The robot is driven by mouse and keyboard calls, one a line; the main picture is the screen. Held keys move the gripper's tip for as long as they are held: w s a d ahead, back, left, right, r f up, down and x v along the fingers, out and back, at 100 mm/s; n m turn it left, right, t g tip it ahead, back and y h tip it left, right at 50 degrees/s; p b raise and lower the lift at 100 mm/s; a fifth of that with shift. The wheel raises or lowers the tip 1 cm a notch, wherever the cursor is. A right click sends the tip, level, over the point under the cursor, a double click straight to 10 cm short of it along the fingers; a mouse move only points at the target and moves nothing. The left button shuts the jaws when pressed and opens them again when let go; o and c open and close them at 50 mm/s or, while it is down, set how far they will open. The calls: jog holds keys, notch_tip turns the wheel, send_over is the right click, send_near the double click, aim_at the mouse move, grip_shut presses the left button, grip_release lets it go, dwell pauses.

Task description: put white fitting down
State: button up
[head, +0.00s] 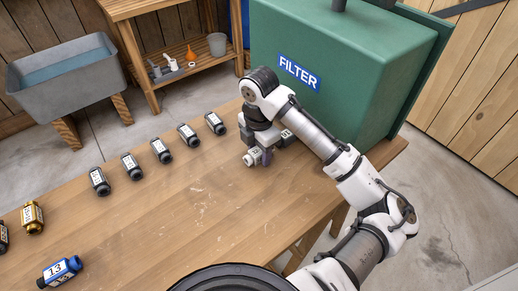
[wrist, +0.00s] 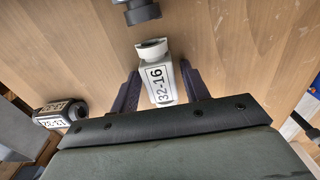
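The white fitting (wrist: 157,75), with a label that reads 32-16, is between the two dark fingers of my gripper (wrist: 162,88) in the wrist view. In the head view the white fitting (head: 251,157) shows at my gripper (head: 262,156), low over the wooden bench (head: 200,210) near the green FILTER cabinet. I cannot tell whether it touches the bench top.
Several dark labelled fittings stand in a row to the left, the nearest one (head: 215,123) close to my gripper. A brass fitting (head: 32,217) and a blue fitting (head: 60,270) are at lower left. The green cabinet (head: 340,75) stands behind my arm. The bench middle is clear.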

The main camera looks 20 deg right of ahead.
aim_at(259, 150)
jog(key=shift+o, duration=0.3)
jog(key=shift+r, duration=0.1)
notch_tip(259, 150, up, 12)
jog(key=shift+p, duration=0.3)
